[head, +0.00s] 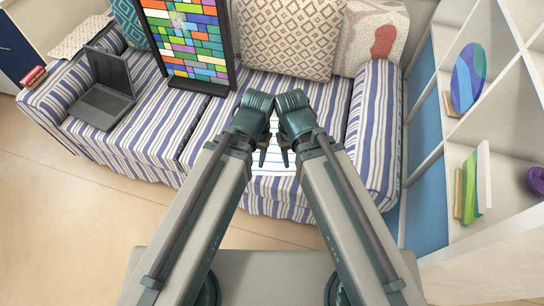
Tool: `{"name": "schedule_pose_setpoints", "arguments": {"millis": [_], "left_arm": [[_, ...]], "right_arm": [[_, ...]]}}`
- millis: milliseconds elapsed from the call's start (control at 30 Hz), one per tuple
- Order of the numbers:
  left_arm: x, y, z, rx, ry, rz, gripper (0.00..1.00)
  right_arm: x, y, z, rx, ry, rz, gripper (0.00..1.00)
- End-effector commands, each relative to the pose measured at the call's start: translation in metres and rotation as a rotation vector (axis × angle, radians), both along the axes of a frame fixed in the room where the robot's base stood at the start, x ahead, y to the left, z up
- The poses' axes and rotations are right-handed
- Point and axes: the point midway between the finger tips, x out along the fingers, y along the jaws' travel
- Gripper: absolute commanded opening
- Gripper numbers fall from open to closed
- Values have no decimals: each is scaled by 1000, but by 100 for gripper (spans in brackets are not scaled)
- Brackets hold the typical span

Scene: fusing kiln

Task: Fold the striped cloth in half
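A white cloth with thin dark stripes (273,166) lies on the seat of the blue-and-white striped sofa, seen between and beside my two forearms. Much of it is hidden under my arms, so its outline and any fold cannot be told. My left gripper (262,157) and my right gripper (285,157) are close together over the cloth, pointing down. Their wrists nearly touch above it. The fingertips are small and partly hidden, so I cannot tell whether they are open, shut or touching the cloth.
The striped sofa (135,138) carries a laptop (105,97), a multicoloured glass panel (190,40) and patterned cushions (290,35) at the back. A white shelf unit (492,135) with coloured glass pieces stands on the right.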

Motion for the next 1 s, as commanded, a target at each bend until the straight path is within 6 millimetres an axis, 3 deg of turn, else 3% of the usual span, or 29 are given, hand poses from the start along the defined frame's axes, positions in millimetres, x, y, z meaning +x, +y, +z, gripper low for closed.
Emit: {"name": "schedule_pose_setpoints", "arguments": {"millis": [33,100,233,367,633,733,833,933,1000], "left_arm": [[0,0,-39,0,0,0,50],[0,0,-63,0,0,0,50],[0,0,-96,0,0,0,50],[0,0,-110,0,0,-1,50],[0,0,-107,0,0,0,50],[0,0,-104,0,0,0,66],[0,0,-87,0,0,0,84],[0,0,-56,0,0,0,100],[0,0,-30,0,0,0,100]], "right_arm": [[0,0,-39,0,0,0,50],[0,0,-63,0,0,0,50],[0,0,-96,0,0,0,50],[0,0,-110,0,0,0,50],[0,0,-107,0,0,0,50],[0,0,-104,0,0,0,50],[0,0,-87,0,0,0,50],[0,0,-56,0,0,0,50],[0,0,-30,0,0,0,50]]}}
